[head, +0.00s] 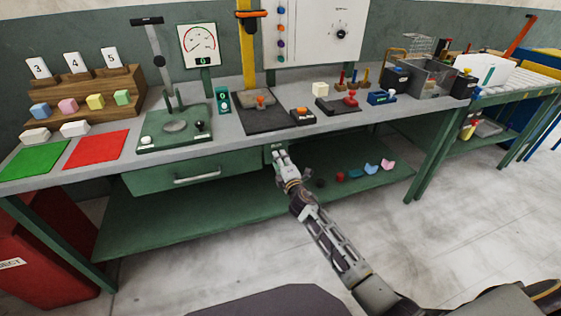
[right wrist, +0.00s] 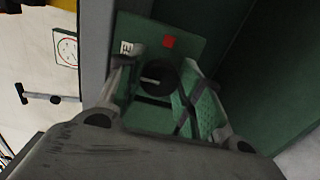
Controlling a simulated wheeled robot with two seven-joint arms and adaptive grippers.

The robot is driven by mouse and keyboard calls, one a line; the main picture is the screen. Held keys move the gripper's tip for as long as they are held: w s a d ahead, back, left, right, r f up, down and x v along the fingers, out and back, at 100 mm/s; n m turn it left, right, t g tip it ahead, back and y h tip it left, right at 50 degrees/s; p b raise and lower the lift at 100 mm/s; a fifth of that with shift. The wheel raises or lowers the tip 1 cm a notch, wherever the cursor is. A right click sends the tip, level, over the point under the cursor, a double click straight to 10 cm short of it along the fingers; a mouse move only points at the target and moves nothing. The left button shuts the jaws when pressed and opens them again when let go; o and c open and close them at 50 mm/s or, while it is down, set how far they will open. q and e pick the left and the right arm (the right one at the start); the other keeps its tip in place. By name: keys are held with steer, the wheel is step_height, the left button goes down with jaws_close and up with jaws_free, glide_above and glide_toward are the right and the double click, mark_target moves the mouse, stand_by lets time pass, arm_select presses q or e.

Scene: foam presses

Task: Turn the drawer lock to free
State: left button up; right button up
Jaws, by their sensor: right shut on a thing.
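The green drawer (head: 225,166) with a pale bar handle (head: 197,176) is under the bench top, left of centre in the head view, and looks closed. The lock's green plate (head: 268,150) is just right of it. In the right wrist view the lock plate (right wrist: 190,45) bears a red mark (right wrist: 169,42), a partly hidden white label (right wrist: 127,47) and a dark round knob (right wrist: 160,76) with a pale line. My right gripper (head: 279,156) is at the lock, its fingers (right wrist: 163,98) shut on the knob. The fingers partly hide the knob. My left gripper is out of view.
The grey bench top (head: 228,130) above carries a green press (head: 175,126) and other fixtures. A green lower shelf (head: 190,218) below holds several small coloured pieces toward the right. The floor in front is clear.

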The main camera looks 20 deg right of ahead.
steer(key=o, duration=1)
steer(key=shift+s, duration=0.1)
steer(key=shift+s+d, duration=0.2)
steer(key=shift+s, duration=5.7)
